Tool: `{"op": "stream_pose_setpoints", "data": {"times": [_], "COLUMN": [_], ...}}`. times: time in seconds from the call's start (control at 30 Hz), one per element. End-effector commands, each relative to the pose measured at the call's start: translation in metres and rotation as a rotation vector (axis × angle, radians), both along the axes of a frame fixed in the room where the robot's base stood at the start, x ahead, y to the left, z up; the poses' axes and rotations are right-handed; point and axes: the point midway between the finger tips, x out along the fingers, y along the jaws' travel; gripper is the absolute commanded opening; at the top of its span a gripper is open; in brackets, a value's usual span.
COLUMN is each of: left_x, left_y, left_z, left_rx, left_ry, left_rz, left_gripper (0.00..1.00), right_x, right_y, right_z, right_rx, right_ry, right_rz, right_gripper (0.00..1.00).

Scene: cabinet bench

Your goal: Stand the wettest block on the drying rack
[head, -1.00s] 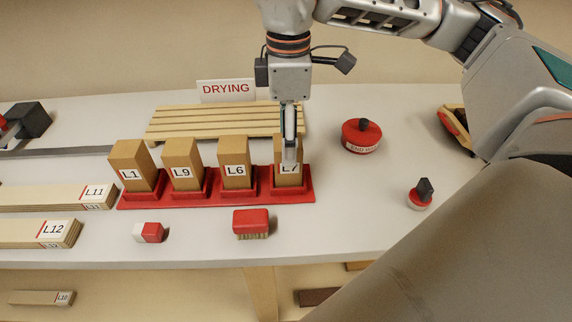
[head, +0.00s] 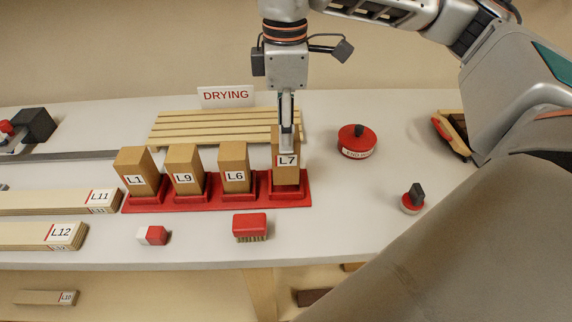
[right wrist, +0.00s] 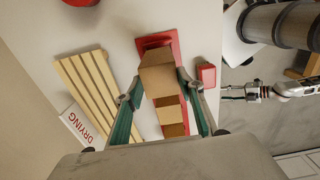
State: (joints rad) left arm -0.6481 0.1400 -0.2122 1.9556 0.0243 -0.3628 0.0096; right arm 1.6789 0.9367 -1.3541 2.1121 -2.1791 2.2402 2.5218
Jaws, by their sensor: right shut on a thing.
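My right gripper (head: 287,132) is shut on the wooden block L7 (head: 285,162) and holds it upright, slightly raised over the right-end socket of the red holder (head: 240,202). In the right wrist view, L7 (right wrist: 158,80) sits between the two fingers (right wrist: 160,94). Blocks L1 (head: 135,180), L9 (head: 183,178) and L6 (head: 235,178) stand in the holder's other sockets. The slatted drying rack (head: 200,125) lies behind the holder, with a DRYING sign (head: 226,95) at its back. The rack looks empty. No wetness readings are visible.
A red round tin (head: 357,140) and a small red-based stamp-like thing (head: 412,200) stand at the right. A red brush (head: 250,226) and a red-white eraser-like block (head: 152,236) lie in front. Boards L11 (head: 60,200) and L12 (head: 40,235) lie at the left.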

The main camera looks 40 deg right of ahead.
Motion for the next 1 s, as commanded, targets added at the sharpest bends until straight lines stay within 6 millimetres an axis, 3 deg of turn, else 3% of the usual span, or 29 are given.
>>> {"op": "stream_pose_setpoints", "data": {"times": [0.6, 1.0], "left_x": [0.009, 0.009], "left_y": [0.0, 0.0], "left_z": [0.048, 0.048], "left_rx": [0.002, 0.002], "left_ry": [-0.025, -0.025], "left_rz": [-0.002, -0.002], "left_gripper": [0.4, 0.4], "right_x": [0.001, 0.0], "right_y": [0.0, 0.0], "right_z": [0.059, 0.061], "right_rx": [0.001, 0.001], "right_ry": [-0.003, -0.001], "right_rz": [0.0, 0.001], "right_gripper": [0.16, 0.16]}}
